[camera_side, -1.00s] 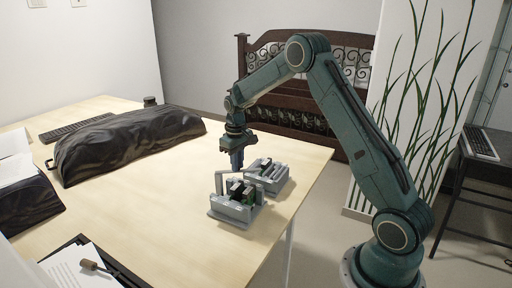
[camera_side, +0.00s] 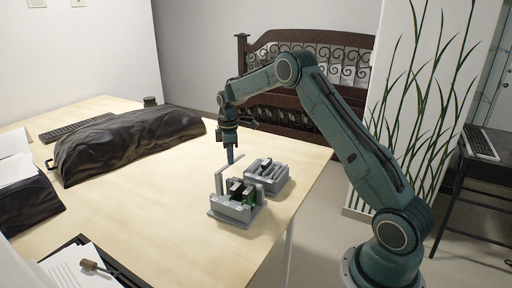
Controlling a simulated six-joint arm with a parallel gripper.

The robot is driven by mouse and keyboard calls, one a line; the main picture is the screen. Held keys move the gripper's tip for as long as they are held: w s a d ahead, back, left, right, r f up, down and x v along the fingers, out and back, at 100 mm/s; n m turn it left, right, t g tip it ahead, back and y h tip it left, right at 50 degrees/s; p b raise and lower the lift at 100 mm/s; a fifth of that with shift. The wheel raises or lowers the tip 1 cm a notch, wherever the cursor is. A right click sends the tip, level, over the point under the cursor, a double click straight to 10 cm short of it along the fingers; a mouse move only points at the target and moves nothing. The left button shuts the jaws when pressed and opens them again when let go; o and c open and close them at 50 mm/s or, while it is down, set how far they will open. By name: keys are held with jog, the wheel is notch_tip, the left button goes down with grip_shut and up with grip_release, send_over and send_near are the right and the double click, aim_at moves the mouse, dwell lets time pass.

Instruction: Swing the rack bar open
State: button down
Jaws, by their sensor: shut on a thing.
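The grey rack (camera_side: 236,212) stands on the table near its right edge, with dark and green modules in it. The pale rack bar (camera_side: 231,166) runs from a post at the rack's left side toward the back right, angled away from the modules. My gripper (camera_side: 230,157) points down behind the rack and is shut on the bar near its far end. The fingertips are small in this view, so the exact contact is hard to see.
A second grey rack (camera_side: 267,178) with modules stands just behind and right of the first. A dark covered bulky object (camera_side: 130,142) lies to the left. A keyboard (camera_side: 75,129) is at the back left. The wooden table (camera_side: 150,215) is clear left of the racks.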

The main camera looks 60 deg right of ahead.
jog(key=shift+w+n, duration=0.25)
jog(key=shift+n, duration=0.05)
jog(key=c, duration=1.4)
grip_release()
jog(key=shift+o, duration=0.2)
notch_tip(320, 180, up, 14)
